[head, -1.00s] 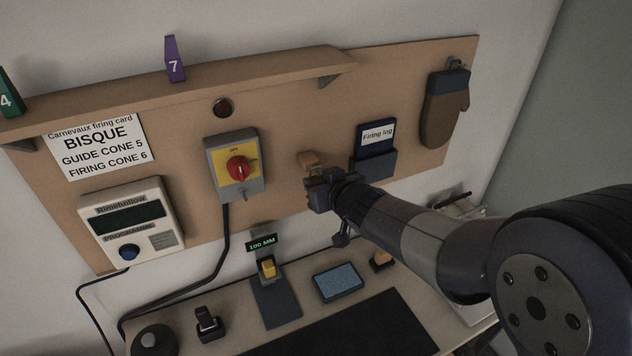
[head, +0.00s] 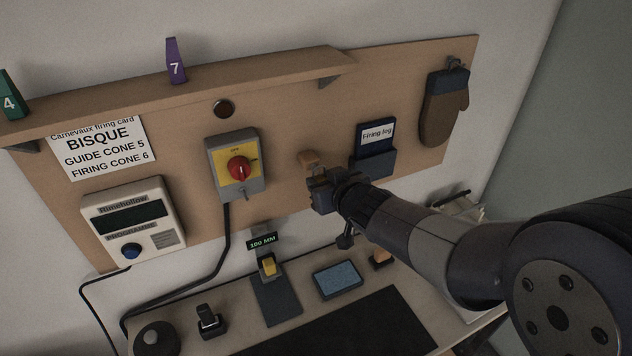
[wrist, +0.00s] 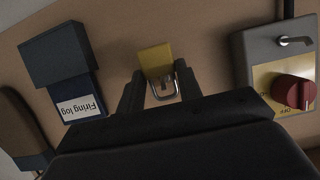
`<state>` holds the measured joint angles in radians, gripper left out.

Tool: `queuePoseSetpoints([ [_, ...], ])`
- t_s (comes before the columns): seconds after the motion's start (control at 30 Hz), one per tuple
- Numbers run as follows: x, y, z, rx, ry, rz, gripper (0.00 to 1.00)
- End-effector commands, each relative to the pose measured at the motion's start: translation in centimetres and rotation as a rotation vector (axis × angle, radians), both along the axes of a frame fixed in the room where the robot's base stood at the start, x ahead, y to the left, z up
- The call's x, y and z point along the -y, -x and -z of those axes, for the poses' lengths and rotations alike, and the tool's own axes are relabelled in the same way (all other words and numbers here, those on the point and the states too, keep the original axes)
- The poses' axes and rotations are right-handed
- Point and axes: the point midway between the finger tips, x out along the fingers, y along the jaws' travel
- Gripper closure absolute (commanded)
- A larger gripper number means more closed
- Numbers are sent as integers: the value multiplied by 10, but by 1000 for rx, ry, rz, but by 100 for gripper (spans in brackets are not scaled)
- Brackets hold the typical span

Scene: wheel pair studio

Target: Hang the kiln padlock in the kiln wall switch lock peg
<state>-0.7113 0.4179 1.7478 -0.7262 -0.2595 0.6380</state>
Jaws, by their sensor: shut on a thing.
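The kiln padlock has a yellow-brass body (wrist: 155,60) and a silver shackle. In the wrist view it sits between the fingertips of my gripper (wrist: 159,79), with its shackle towards the palm. My gripper is shut on it. In the head view the padlock (head: 308,157) shows as a tan block beyond my gripper (head: 318,180), in front of the board. The kiln wall switch (head: 236,163) is grey and yellow with a red knob, left of my gripper. Its metal lock peg (head: 246,195) juts from the lower edge and shows in the wrist view (wrist: 297,41). Padlock and peg are apart.
A Firing log holder (head: 374,160) and an oven mitt (head: 446,98) hang to the right. A controller box (head: 131,222) is at left. A shelf (head: 190,84) runs above. The bench below holds a blue pad (head: 337,280) and a gauge stand (head: 274,300).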

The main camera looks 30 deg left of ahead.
Motion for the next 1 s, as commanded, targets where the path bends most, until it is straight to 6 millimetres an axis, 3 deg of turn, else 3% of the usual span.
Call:
queuePoseSetpoints([
  [1.0, 18, 14, 0, 1, -1, 1, 94],
])
